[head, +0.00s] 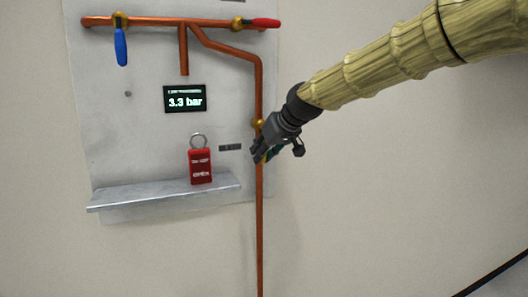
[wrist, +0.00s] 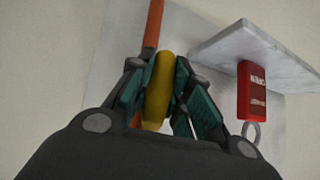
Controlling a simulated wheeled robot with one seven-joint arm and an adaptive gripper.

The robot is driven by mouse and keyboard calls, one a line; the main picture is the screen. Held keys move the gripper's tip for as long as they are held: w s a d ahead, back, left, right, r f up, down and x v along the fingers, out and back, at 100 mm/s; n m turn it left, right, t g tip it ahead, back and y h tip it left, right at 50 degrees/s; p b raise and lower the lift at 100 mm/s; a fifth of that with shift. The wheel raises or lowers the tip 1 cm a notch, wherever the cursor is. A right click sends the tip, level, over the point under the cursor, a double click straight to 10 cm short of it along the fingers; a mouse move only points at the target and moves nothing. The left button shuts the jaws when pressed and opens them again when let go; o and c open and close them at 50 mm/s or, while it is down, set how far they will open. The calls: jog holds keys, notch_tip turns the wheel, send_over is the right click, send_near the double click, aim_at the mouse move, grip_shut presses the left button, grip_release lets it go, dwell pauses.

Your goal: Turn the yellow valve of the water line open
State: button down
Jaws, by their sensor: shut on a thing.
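The yellow valve handle (wrist: 158,92) is between the green-padded fingers of my gripper (wrist: 156,98) in the wrist view, and the fingers close on it from both sides. In the head view my gripper (head: 262,154) is at the vertical copper pipe (head: 260,215), just below the brass valve body (head: 258,124). Most of the yellow handle is hidden by the gripper there. The pipe also shows behind the handle in the wrist view (wrist: 153,25). I cannot tell the handle's exact angle to the pipe.
A blue-handled valve (head: 121,46) and a red-handled valve (head: 262,22) sit on the upper pipe. A display (head: 185,99) reads 3.3 bar. A red padlock (head: 200,168) stands on the metal shelf (head: 120,196) left of my gripper.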

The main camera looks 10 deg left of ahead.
jog(key=shift+w+d+f+n+h, duration=0.1)
jog(key=shift+d+f+n+h, duration=0.1)
jog(key=shift+f+n+h, duration=0.15)
jog(key=shift+r, duration=0.1)
dwell(0.3)
jog(key=c, duration=1.5)
grip_release()
jog(key=shift+o, duration=1)
jog(key=shift+w+d, duration=0.1)
jog(key=shift+w, duration=0.05)
jog(key=shift+r, duration=0.1)
jog(key=shift+s+d+r, duration=0.15)
jog(key=shift+s+r, duration=0.05)
jog(key=shift+r, duration=0.2)
jog(key=v, duration=1.1)
jog(key=shift+s, duration=0.2)
